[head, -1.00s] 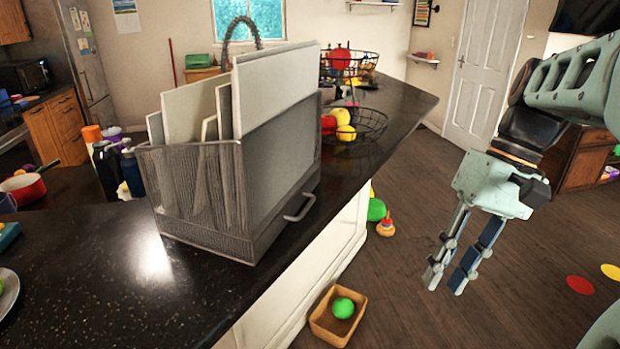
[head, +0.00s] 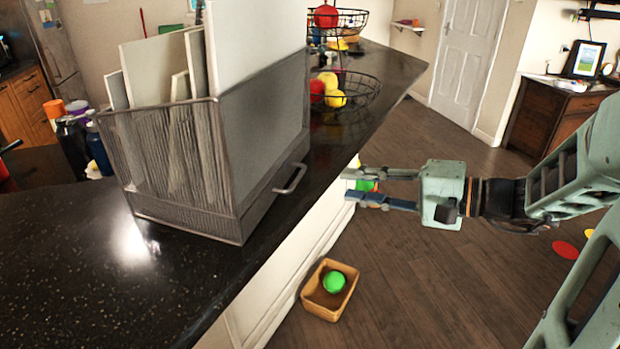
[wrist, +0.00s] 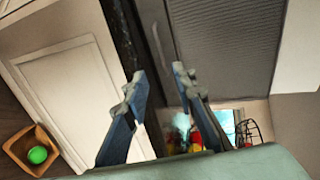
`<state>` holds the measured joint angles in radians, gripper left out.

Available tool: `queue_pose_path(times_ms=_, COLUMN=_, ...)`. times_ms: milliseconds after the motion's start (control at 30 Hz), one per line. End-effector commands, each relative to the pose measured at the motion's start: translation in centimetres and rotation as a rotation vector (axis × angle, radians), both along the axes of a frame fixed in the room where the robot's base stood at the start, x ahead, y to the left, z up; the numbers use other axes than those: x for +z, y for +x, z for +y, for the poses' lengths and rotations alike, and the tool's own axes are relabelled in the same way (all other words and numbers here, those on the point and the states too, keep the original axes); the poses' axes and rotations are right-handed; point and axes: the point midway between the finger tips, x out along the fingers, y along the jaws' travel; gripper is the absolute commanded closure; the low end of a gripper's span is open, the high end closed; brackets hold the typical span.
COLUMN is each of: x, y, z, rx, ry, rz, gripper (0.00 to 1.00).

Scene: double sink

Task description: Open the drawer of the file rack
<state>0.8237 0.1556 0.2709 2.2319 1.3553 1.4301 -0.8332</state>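The grey mesh file rack (head: 180,165) stands on the dark counter, with papers or folders upright in it. Its drawer (head: 270,190) is the low front part and looks shut. The drawer's handle (head: 291,178) is a pale bar on the side facing my gripper. My gripper (head: 352,185) is open and empty, to the right of the handle and apart from it, with its fingers pointing left. In the wrist view the rack (wrist: 225,45) and the handle (wrist: 157,45) lie ahead of the open fingers (wrist: 158,80).
The dark speckled counter (head: 70,250) carries the rack. A wire fruit basket (head: 345,95) stands behind it. A wooden box (head: 322,300) with a green ball lies on the floor below. The space between my gripper and the handle looks clear.

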Motion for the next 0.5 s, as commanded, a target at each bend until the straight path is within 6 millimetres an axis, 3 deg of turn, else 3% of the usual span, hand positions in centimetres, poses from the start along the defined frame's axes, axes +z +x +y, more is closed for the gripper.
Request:
queue_pose_path(times_ms=167, x=-0.3, y=0.9, z=1.7, rx=0.003, ry=0.004, rz=0.000, gripper=0.76)
queue_pose_path(times_ms=500, x=-1.6, y=3.8, z=7.1, rx=0.003, ry=0.003, rz=0.001, gripper=0.76)
